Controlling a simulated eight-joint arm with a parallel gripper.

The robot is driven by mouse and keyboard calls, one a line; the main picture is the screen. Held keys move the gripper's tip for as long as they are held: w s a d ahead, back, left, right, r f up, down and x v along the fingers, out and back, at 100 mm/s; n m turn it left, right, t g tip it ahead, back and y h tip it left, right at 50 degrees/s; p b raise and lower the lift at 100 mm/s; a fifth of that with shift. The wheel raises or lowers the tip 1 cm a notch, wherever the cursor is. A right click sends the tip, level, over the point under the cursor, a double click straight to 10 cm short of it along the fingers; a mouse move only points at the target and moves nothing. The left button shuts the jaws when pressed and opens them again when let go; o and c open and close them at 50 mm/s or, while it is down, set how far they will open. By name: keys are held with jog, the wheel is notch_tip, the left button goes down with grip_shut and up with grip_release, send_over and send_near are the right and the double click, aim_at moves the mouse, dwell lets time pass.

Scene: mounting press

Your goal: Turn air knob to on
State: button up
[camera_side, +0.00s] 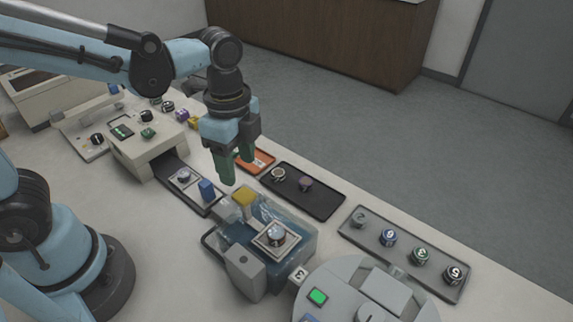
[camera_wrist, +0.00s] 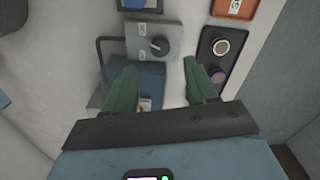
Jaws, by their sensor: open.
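In the wrist view a black round knob (camera_wrist: 158,45) sits on a grey box (camera_wrist: 174,41) with small white labels beside it. I take this as the air knob; its lettering is too small to read. My gripper (camera_wrist: 160,66) is open, its two green fingers apart and empty, with the tips just below the knob in that view. In the side view my gripper (camera_side: 238,170) hangs above the bench. I cannot clearly make out the knob in the side view.
A black tray (camera_side: 322,203) with two discs and an orange tray (camera_side: 262,157) lie behind. A grey tray (camera_side: 372,225) with several numbered pucks is at right.

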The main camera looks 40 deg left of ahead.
jog(key=shift+f, duration=3.55)
jog(key=c, duration=1.1)
jog(key=shift+o, duration=0.2)
jog(key=shift+m, duration=1.6)
jog(key=o, duration=1.1)
jog(key=shift+c, duration=0.2)
notch_tip(320, 180, up, 12)
